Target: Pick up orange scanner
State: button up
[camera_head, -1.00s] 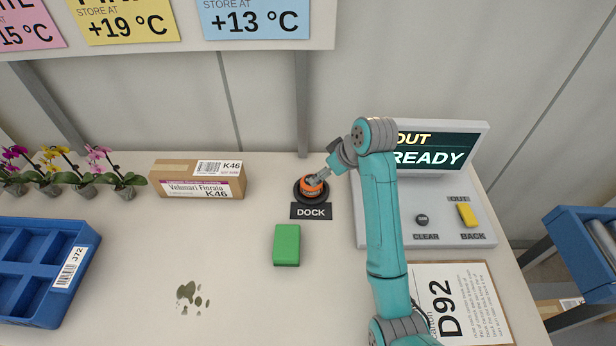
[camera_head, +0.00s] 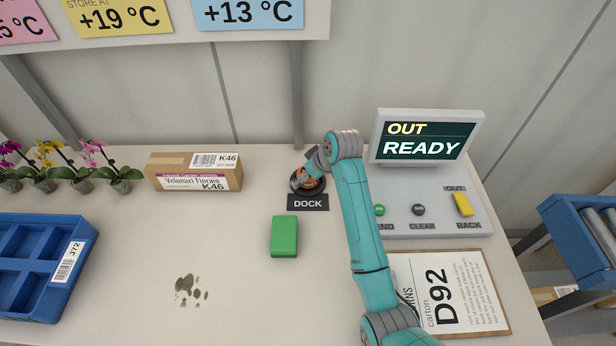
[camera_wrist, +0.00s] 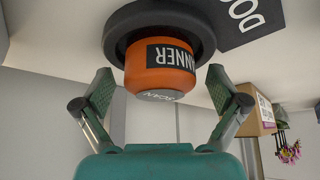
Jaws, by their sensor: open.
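The orange scanner (camera_wrist: 152,66) sits in a round black dock (camera_wrist: 198,14) in the wrist view, its label partly readable as "NNER". In the head view the scanner (camera_head: 311,183) shows only in part behind my arm, in the dock (camera_head: 304,192) at the back middle of the table. My gripper (camera_wrist: 163,88) is open, with one finger on each side of the scanner's near end. No clear contact shows between the fingers and the scanner.
A green block (camera_head: 284,236) lies in front of the dock. A cardboard box (camera_head: 194,172) stands to the left. A console (camera_head: 470,214) with a "READY" screen (camera_head: 425,141) is to the right, with a clipboard (camera_head: 455,292) before it. A blue tray (camera_head: 84,232) is far left.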

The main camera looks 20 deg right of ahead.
jog(key=c, duration=1.3)
jog(key=shift+c, duration=0.2)
